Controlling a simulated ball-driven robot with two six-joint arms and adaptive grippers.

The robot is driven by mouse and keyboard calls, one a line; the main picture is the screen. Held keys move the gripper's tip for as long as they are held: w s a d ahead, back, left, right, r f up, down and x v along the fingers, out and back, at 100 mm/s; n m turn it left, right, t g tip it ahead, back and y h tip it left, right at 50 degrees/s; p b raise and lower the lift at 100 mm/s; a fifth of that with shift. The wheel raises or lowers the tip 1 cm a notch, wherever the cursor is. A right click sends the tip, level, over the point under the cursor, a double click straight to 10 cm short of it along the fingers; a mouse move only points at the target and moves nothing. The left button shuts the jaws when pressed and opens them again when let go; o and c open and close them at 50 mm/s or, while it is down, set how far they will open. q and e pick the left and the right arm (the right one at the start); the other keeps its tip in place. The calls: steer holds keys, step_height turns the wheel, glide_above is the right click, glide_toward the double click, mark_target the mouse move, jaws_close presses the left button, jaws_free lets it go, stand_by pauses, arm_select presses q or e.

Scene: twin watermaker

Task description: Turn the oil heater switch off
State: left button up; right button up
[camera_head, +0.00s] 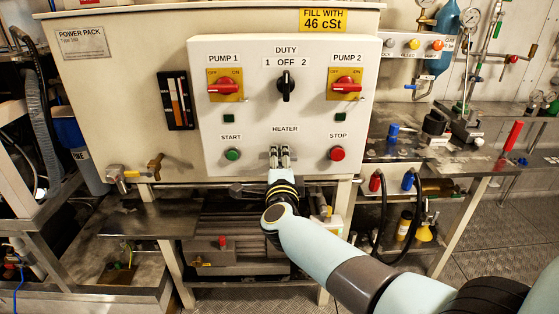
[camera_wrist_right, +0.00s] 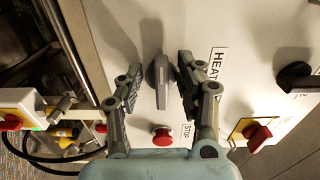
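The oil heater switch (camera_wrist_right: 160,82) is a grey bar-shaped knob on the white panel. In the right wrist view its long side runs nearly up and down, toward the red STOP button (camera_wrist_right: 162,136). My right gripper (camera_wrist_right: 159,78) is open, with one finger on each side of the knob and a visible gap at both sides. In the head view the right gripper (camera_head: 280,156) is at the panel just below the HEATER label (camera_head: 285,129), and its fingers mostly hide the knob. My left gripper is not in view.
The panel (camera_head: 213,118) also carries a green START button (camera_head: 232,154), red PUMP 1 (camera_head: 224,87) and PUMP 2 (camera_head: 346,87) switches, and a black DUTY selector (camera_head: 286,86). A workbench (camera_head: 455,157) with valves stands at right. A metal shelf (camera_head: 145,222) is at lower left.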

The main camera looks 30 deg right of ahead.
steer(key=v, duration=1.2)
stand_by(0.3)
steer(key=s+f+n+g+y+b, duration=0.15)
steer(key=s+f+n, duration=0.3)
steer(key=f, duration=0.65)
steer(key=s+f+n+g+y+b, duration=0.1)
steer(key=s+f+n+y+b, duration=0.4)
steer(key=f, duration=0.6)
steer(key=s+f+n+g+y, duration=0.15)
steer(key=s+f+n, duration=0.25)
steer(key=s+f, duration=0.5)
steer(key=s+f+n+g, duration=0.3)
steer(key=s+f, duration=0.3)
steer(key=s, duration=0.3)
steer(key=s+d+f+n+g+b, duration=0.1)
steer(key=s+f+n+g, duration=0.3)
steer(key=s, duration=0.5)
steer(key=s+d+f+n+g, duration=0.1)
steer(key=s+f+n+g, duration=0.2)
steer(key=s+f, duration=0.5)
steer(key=shift+s+f+n+g+b, duration=0.3)
steer(key=shift+s+n, duration=0.15)
steer(key=shift+s, duration=0.4)
